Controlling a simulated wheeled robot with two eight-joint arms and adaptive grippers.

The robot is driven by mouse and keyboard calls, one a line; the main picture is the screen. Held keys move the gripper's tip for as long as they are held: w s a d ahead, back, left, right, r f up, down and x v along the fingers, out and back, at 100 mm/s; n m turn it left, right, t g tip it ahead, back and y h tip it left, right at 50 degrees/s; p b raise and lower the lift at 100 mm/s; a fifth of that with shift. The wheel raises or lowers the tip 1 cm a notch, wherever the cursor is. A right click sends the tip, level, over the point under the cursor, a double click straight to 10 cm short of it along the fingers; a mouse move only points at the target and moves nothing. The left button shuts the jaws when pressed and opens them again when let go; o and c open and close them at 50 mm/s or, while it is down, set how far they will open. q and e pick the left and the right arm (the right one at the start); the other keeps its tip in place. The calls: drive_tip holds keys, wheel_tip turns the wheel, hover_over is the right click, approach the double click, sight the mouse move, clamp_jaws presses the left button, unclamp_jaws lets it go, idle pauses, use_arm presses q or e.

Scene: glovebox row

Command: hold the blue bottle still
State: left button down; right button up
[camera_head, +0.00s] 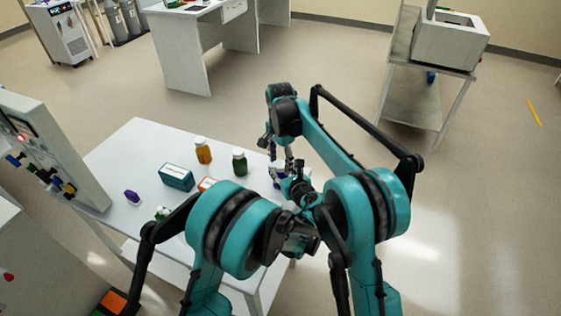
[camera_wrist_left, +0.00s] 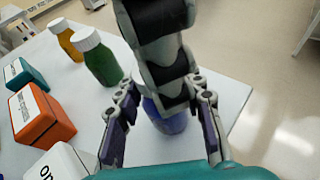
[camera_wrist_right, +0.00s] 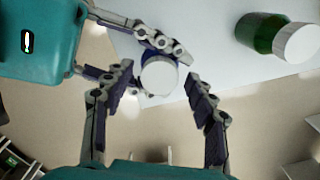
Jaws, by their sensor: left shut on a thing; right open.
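The blue bottle (camera_wrist_left: 170,121) stands near the table's edge, between the fingers of my left gripper (camera_wrist_left: 160,137). In the right wrist view its white cap (camera_wrist_right: 159,76) faces the camera, with a little blue showing behind it. There my left gripper (camera_wrist_right: 132,56) comes in from the upper left and is shut on the bottle. My right gripper (camera_wrist_right: 158,105) is open, its fingers spread on both sides of the cap with gaps. Part of the bottle is hidden behind my right gripper in the left wrist view.
A green bottle (camera_head: 240,162) and an orange bottle (camera_head: 203,152) stand nearby on the white table (camera_head: 140,150). A teal box (camera_head: 176,178) and an orange box (camera_wrist_left: 38,112) are farther left. A control panel (camera_head: 55,145) stands at the table's left end.

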wheel_tip(320, 180, up, 4)
drive_tip(key=shift+r, duration=0.2)
wheel_tip(320, 180, up, 3)
drive_tip(key=m, duration=0.2)
drive_tip(key=shift+m, duration=0.4)
drive_tip(key=shift+c, duration=0.5)
drive_tip(key=shift+r, duration=0.1)
drive_tip(key=shift+m, duration=0.3)
wheel_tip(320, 180, down, 8)
drive_tip(key=shift+r, duration=0.15)
drive_tip(key=c, duration=1.2)
drive_tip(key=shift+s+n, duration=0.1)
drive_tip(key=shift+n, duration=1.7)
